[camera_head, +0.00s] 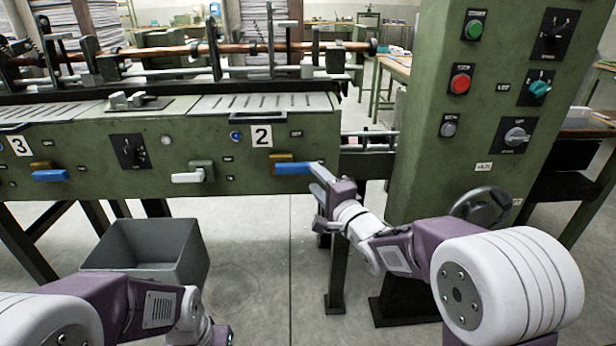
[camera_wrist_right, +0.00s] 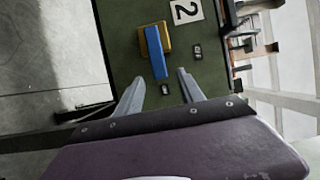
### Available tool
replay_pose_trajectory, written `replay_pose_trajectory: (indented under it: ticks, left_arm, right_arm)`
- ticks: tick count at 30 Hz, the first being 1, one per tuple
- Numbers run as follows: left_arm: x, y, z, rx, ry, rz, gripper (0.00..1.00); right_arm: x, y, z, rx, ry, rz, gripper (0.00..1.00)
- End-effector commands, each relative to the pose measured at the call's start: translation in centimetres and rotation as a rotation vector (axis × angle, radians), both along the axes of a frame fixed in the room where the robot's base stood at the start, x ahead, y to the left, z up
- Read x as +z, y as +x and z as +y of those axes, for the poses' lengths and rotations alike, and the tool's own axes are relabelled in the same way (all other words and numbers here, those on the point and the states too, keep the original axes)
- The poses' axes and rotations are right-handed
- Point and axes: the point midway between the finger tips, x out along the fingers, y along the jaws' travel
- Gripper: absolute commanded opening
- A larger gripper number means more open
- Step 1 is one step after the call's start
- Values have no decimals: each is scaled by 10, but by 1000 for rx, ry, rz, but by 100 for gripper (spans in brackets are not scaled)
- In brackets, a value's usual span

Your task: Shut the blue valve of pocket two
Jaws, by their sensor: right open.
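The blue valve of pocket two (camera_head: 294,168) is on the green machine front, below the white plate with the 2 (camera_head: 261,136). Its blue lever lies level, with a brass-yellow piece (camera_head: 280,157) behind and above it. In the right wrist view the blue lever (camera_wrist_right: 156,55) points from the yellow piece (camera_wrist_right: 168,36) toward my gripper. My right gripper (camera_head: 317,178) is open at the lever's right end. In the wrist view its fingertips (camera_wrist_right: 161,77) are on either side of the lever's end, with gaps showing.
A white-grey lever (camera_head: 194,176) and pocket three's blue valve (camera_head: 50,176) are farther left. The green control column (camera_head: 440,130) with buttons, knobs and a handwheel (camera_head: 482,207) stands right. A grey bin (camera_head: 150,250) is on the floor. Open floor lies below the machine.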

Motion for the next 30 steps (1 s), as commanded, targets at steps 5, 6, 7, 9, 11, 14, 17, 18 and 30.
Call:
replay_pose_trajectory:
  ticks: [5,6,7,9,11,14,17,18,30]
  left_arm:
    - [-16,0,0,0,0,1,36]
    - [-17,0,0,0,0,1,36]
    - [-18,0,0,0,0,1,36]
    - [-19,0,0,0,0,1,36]
    - [-19,0,0,0,0,1,36]
    - [-19,0,0,0,0,1,36]
    - [-19,0,0,0,0,1,36]
    - [-19,0,0,0,0,1,36]
    - [-19,0,0,0,0,1,36]
  right_arm:
    - [-4,33,14,1,-1,-1,45]
    - [-4,38,16,0,0,-1,45]
    - [-4,41,18,1,0,0,45]
    - [-3,46,20,0,0,1,45]
    - [-2,49,21,0,0,0,45]
    - [-1,50,21,0,1,1,45]
    - [-1,50,21,0,0,1,45]
    - [-1,50,21,0,0,1,45]
    - [-1,49,20,-1,0,1,0]
